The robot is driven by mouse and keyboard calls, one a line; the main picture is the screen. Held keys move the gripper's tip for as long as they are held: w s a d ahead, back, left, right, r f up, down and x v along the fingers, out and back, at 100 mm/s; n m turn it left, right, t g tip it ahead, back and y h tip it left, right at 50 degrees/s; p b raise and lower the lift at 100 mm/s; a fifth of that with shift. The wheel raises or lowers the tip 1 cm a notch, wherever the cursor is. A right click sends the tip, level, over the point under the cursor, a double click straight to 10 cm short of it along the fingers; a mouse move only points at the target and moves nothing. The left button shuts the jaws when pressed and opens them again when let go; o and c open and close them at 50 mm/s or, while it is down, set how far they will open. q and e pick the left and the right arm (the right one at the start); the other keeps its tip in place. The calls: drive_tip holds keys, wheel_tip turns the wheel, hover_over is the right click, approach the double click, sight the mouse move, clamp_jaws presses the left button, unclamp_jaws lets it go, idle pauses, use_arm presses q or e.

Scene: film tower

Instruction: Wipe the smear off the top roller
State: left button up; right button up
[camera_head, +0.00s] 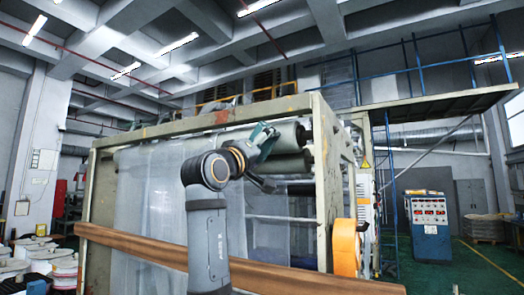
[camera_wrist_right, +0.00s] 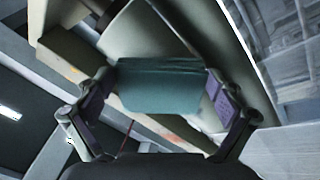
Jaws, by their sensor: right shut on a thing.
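My right gripper (camera_head: 262,142) is raised at the upper front of the film tower's frame. It is shut on a teal cloth (camera_head: 264,132). In the right wrist view the cloth (camera_wrist_right: 160,85) spans the gap between the two fingers. The top roller (camera_head: 288,135) is a pale grey cylinder just behind and right of the gripper. In the right wrist view a pale roller surface (camera_wrist_right: 150,30) lies right behind the cloth; I cannot tell whether they touch. No smear can be made out; the cloth and gripper hide part of the roller. My left gripper is not in view.
A second roller (camera_head: 287,164) lies below the top one. Clear film (camera_head: 150,190) hangs in the frame. A brown rail (camera_head: 130,243) crosses the front. An orange housing (camera_head: 346,247) stands at the frame's right, a control cabinet (camera_head: 430,225) farther back. Film reels (camera_head: 63,270) stand lower left.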

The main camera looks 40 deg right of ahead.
drive_tip(key=shift+d+r, duration=0.1)
drive_tip(key=shift+d, duration=0.05)
drive_tip(key=w+a, duration=0.2)
drive_tip(key=w, duration=0.7)
drive_tip(key=shift+w+a, duration=0.2)
drive_tip(key=shift+a, duration=0.15)
idle(0.5)
